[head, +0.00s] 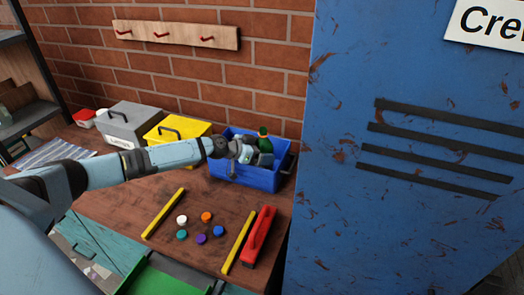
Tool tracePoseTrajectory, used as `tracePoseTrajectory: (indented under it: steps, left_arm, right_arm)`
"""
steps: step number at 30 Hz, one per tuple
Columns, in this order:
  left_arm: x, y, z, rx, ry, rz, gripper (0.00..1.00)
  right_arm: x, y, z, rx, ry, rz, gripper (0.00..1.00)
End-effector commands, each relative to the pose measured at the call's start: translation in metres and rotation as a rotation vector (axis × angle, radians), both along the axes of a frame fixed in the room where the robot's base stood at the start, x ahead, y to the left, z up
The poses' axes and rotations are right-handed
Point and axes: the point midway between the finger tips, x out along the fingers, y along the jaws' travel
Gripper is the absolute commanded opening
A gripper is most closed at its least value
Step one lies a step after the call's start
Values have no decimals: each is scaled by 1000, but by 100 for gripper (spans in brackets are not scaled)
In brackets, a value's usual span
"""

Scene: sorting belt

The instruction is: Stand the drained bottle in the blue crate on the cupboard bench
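The blue crate (258,179) stands at the back right of the brown bench, beside the blue locker. A green bottle (265,143) is upright at the crate, its neck and shoulder showing above the rim. Its lower part is hidden by my gripper and the crate wall. My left arm reaches in from the left, and my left gripper (249,154) is over the crate, right beside the bottle. I cannot tell whether its fingers are closed on the bottle or apart from it. My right gripper is not in view.
A yellow box (188,128) and a grey box (124,127) stand left of the crate. Several coloured caps lie between two yellow bars on the bench. A red-handled tool (259,237) lies at right. The blue locker (405,190) closes off the right side.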

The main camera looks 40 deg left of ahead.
Motion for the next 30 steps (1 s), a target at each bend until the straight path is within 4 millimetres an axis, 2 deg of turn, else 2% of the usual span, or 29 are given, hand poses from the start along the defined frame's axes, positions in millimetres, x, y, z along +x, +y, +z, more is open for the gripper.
tracePoseTrajectory:
  steps: [6,10,12,21,30]
  left_arm:
    - [0,0,1,0,0,0,91]
    - [0,0,9,-1,0,0,91]
    - [-10,7,6,0,2,0,91]
    - [-60,37,28,1,3,1,91]
    - [-89,54,45,-1,3,1,91]
  right_arm:
    - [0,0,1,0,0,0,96]
    - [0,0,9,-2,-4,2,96]
    - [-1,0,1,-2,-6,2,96]
    - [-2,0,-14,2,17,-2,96]
    - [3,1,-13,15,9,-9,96]
